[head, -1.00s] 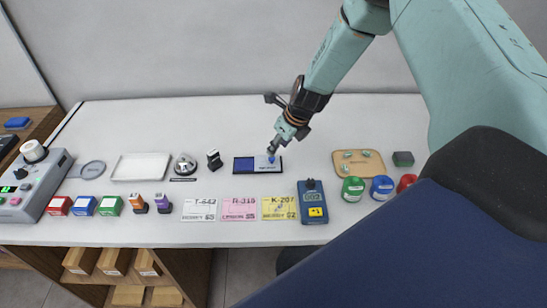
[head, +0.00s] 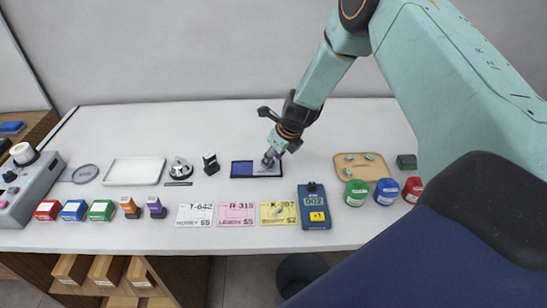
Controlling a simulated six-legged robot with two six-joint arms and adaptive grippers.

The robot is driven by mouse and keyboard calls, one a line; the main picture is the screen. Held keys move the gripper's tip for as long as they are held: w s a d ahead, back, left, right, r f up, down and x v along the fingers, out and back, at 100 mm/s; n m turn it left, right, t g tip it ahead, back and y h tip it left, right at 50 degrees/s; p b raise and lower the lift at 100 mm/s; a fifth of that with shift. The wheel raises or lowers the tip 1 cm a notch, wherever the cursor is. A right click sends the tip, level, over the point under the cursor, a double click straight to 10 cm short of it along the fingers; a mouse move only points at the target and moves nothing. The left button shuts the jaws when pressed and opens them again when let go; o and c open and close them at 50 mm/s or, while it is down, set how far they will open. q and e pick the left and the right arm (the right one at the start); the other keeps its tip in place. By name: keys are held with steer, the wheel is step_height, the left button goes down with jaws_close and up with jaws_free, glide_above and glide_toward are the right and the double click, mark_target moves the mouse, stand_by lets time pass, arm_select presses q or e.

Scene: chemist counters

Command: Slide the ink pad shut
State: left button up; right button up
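The ink pad (head: 242,170) lies flat near the middle of the counter as a dark, wide tray. Its blue ink surface shows on the left side. A light grey sliding lid (head: 262,171) covers the right side, so the pad stands partly open. My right gripper (head: 268,161) reaches down from the upper right, with its tips at the lid. The tips hide the small blue knob on the lid. I cannot tell whether the fingers are closed on it. My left gripper is not in view.
Left of the pad stand a black stamp (head: 210,164), a silver bell (head: 179,168) and a white tray (head: 134,178). Price cards (head: 237,214) and a blue meter (head: 314,209) lie in front. A wooden tray (head: 345,174) is to the right. The counter behind is clear.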

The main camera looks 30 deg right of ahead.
steer(key=shift+a, duration=0.1)
steer(key=c, duration=0.6)
jaws_close()
steer(key=w+a, duration=0.1)
steer(key=a, duration=0.1)
steer(key=w+a+p, duration=0.1)
steer(key=a, duration=0.1)
steer(key=w+a+p, duration=0.1)
steer(key=a, duration=0.1)
steer(key=shift+w+r, duration=0.1)
steer(key=shift+w, duration=0.2)
steer(key=shift+d, duration=0.15)
steer(key=o, duration=0.7)
jaws_free()
steer(key=shift+w+a, duration=0.1)
steer(key=shift+a, duration=0.2)
steer(key=shift+o, duration=0.2)
steer(key=shift+d, duration=0.15)
